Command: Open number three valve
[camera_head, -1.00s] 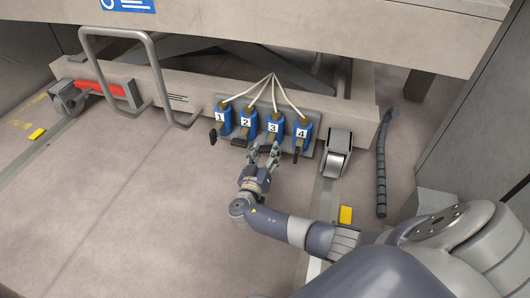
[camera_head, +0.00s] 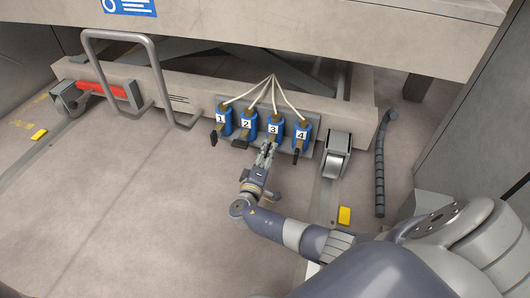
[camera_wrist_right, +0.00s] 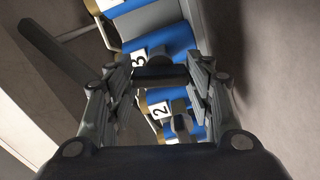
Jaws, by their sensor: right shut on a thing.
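Valve number three (camera_head: 273,128) is a blue valve with a white "3" label, third from the left in a row of blue valves on a grey plate. My right gripper (camera_head: 266,153) reaches up to it from below and is shut on its dark handle. In the right wrist view the handle (camera_wrist_right: 160,75) lies between the two fingers, beside the "3" label (camera_wrist_right: 138,61). In the head view the gripper covers most of this handle. My left gripper is not in view.
White hoses rise from the valves. A caster wheel (camera_head: 335,160) stands to the right.

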